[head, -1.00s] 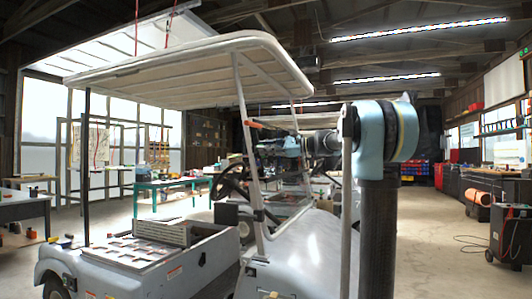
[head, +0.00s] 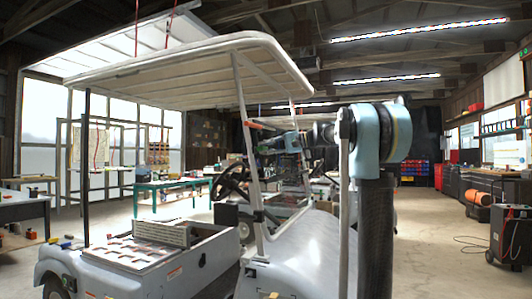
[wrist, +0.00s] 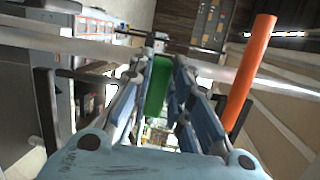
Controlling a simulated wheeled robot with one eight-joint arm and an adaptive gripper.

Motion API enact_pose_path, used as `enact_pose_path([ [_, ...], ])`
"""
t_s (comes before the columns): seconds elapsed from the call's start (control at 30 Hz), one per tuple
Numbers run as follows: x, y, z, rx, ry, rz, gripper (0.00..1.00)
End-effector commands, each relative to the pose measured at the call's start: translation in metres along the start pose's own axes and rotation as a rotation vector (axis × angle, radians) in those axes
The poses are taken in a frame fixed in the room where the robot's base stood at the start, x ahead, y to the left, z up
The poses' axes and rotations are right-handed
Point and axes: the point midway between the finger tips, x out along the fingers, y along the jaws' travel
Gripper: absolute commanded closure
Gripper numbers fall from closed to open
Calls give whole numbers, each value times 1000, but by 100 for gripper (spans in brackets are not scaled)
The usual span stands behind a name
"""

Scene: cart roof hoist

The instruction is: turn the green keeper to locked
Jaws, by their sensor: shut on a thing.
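The green keeper (wrist: 157,88) shows in the wrist view as a green bar between my fingers. My gripper (wrist: 161,68) is shut on it, with a blue-padded finger on each side. Part of the keeper is hidden by the fingers, and I cannot tell whether it stands at locked. In the head view my gripper (head: 268,145) is beside the cart's slanted roof post, under the roof (head: 190,58). The keeper cannot be made out there.
An orange bar (wrist: 250,72) rises close to the right of my fingers. The pale roof post (head: 245,130) and steering wheel (head: 230,180) are near my gripper. The cart body (head: 305,245) lies below. Open floor (head: 435,225) is at right.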

Motion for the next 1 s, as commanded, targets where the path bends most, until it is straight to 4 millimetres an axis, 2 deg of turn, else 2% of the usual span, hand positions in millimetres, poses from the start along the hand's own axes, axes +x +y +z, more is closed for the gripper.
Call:
enact_pose_path([
  [0.67, 0, 3, 1, -56, -2, 18, 100],
  [0.7, 0, 3, 1, -56, -2, 18, 73],
  [0.77, 0, 3, 1, -56, -2, 17, 62],
  [1.0, 0, 1, 1, -55, -1, 15, 62],
])
